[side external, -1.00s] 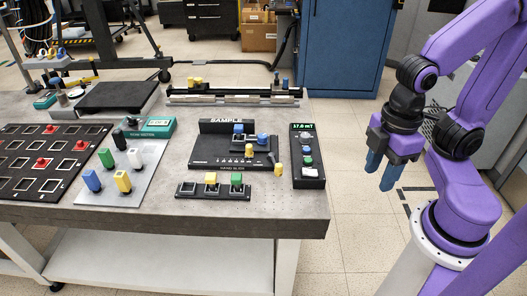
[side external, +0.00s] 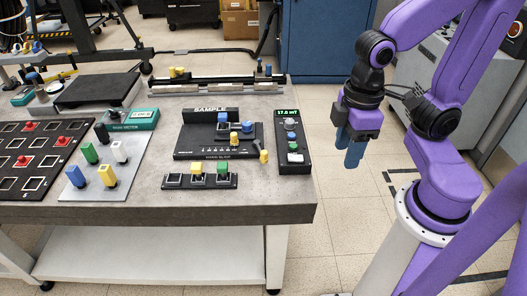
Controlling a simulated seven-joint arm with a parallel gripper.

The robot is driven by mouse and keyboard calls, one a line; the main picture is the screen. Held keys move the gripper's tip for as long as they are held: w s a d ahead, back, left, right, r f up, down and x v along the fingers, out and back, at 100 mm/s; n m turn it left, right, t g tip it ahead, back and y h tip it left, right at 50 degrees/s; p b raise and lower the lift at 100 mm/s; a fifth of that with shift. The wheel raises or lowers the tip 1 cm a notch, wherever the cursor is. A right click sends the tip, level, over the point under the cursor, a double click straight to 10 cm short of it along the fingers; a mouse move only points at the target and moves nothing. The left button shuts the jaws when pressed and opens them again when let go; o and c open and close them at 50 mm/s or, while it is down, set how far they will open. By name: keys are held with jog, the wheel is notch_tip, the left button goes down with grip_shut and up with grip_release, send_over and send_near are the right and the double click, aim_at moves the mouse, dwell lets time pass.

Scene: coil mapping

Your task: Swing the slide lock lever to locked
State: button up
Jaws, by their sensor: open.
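The hand slide (side external: 205,150) is a dark plate on the table with a raised block labelled SAMPLE behind it. A small lever with a yellow handle (side external: 264,156) sits at its front right corner, and I take this to be the slide lock lever. Its lock state is too small to read. My gripper (side external: 353,155) has blue fingers pointing down. It is open and empty, beyond the table's right edge, to the right of the lever and apart from it.
A black meter box (side external: 292,160) reading 17.0 mT stands between the lever and my gripper. A socket strip (side external: 173,181) with yellow and green blocks lies in front of the slide. A grey board (side external: 128,174) with several coloured blocks stands left.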

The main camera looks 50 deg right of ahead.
jog(key=w+a+m, duration=0.2)
jog(key=w+m, duration=0.7)
jog(key=w, duration=0.4)
jog(key=m, duration=1)
send_near(264, 152)
notch_tip(264, 152, down, 10)
jog(key=shift+a+f, duration=0.1)
jog(key=shift+f, duration=0.15)
grip_shut()
